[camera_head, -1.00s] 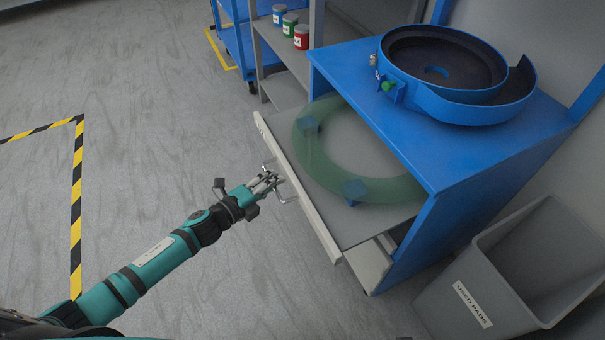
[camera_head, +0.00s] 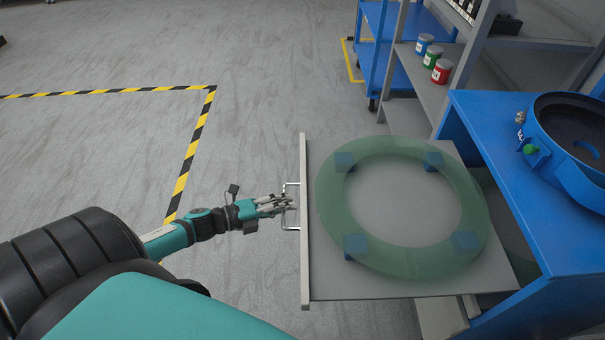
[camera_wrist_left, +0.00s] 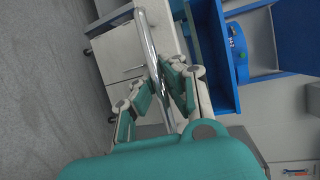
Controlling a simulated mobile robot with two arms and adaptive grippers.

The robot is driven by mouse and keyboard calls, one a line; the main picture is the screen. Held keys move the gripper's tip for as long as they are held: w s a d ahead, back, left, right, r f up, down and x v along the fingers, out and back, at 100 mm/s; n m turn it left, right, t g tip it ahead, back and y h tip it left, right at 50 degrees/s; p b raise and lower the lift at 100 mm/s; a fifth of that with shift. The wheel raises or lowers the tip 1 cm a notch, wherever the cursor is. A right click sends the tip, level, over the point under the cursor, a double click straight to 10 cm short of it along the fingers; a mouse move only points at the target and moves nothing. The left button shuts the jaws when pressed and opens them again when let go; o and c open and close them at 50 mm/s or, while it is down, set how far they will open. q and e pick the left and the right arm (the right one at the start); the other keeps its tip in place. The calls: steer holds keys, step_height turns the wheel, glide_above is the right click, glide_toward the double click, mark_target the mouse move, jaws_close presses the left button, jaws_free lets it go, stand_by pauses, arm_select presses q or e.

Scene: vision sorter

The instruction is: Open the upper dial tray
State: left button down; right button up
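The upper dial tray (camera_head: 325,285) is a grey tray with a pale front panel, pulled far out of the blue cabinet to the left. A translucent green ring (camera_head: 335,215) with several blue blocks lies on it. Its metal bar handle (camera_head: 291,228) sits on the front panel. My left gripper (camera_head: 288,203) is at this handle. In the left wrist view the handle bar (camera_wrist_left: 148,40) runs between the fingers of the left gripper (camera_wrist_left: 163,82), which look closed around it. My right gripper is not in view.
The blue cabinet (camera_head: 500,190) stands right of the tray, with a blue bowl feeder (camera_head: 565,165) on top. A shelf (camera_head: 400,75) with coloured cans and a blue cart (camera_head: 375,50) stand behind. Floor left of the tray is clear, with striped tape (camera_head: 190,155).

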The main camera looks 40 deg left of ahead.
arm_select(q)
steer(key=shift+s+a+f, duration=0.15)
steer(key=shift+s+a, duration=0.6)
steer(key=shift+a, duration=0.1)
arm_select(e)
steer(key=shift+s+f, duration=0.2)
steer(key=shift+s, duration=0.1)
arm_select(q)
steer(key=c, duration=1.4)
jaws_free()
steer(key=v, duration=1.2)
steer(key=shift+w, duration=0.1)
